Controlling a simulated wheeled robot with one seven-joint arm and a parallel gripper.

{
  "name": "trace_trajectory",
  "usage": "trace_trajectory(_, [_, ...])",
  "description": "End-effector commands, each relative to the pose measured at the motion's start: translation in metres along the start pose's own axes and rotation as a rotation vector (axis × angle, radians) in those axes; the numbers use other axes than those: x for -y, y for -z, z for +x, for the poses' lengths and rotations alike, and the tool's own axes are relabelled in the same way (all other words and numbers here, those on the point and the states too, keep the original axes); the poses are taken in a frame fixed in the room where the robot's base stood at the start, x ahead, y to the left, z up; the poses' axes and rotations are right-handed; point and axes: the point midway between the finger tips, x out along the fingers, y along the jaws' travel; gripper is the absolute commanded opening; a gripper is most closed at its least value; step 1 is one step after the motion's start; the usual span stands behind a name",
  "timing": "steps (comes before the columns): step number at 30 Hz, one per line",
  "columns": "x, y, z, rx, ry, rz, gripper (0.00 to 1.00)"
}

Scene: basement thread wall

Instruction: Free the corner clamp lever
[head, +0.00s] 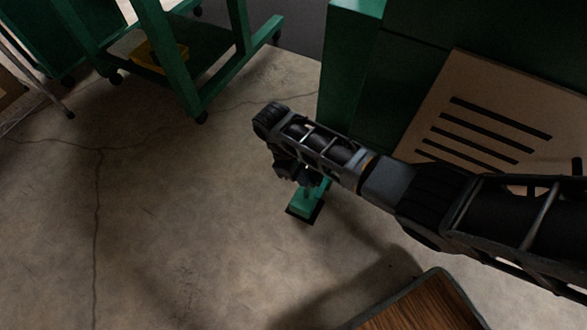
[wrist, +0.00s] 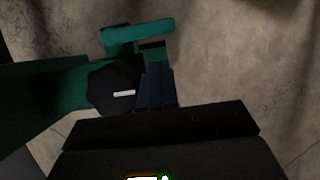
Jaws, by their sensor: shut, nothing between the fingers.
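In the head view my gripper (head: 300,178) hangs below my arm, just above a green piece with a dark base (head: 305,205). My arm and gripper hide most of the clamp there.
A green cabinet (head: 345,60) stands behind my arm, with a slotted tan board (head: 490,120) to its right. A green wheeled cart (head: 190,75) holding a yellow item (head: 155,55) is at upper left. A wood-topped surface (head: 425,305) is at lower right. The concrete floor at left is clear.

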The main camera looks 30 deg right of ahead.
Motion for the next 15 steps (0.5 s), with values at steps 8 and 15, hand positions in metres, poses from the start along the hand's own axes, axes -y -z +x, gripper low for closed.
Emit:
trace_trajectory(8, [0.001, -0.02, 0.007, 0.0, 0.001, -0.001, 0.0])
trace_trajectory(15, [0.0, -0.023, 0.007, 0.0, 0.0, -0.001, 0.0])
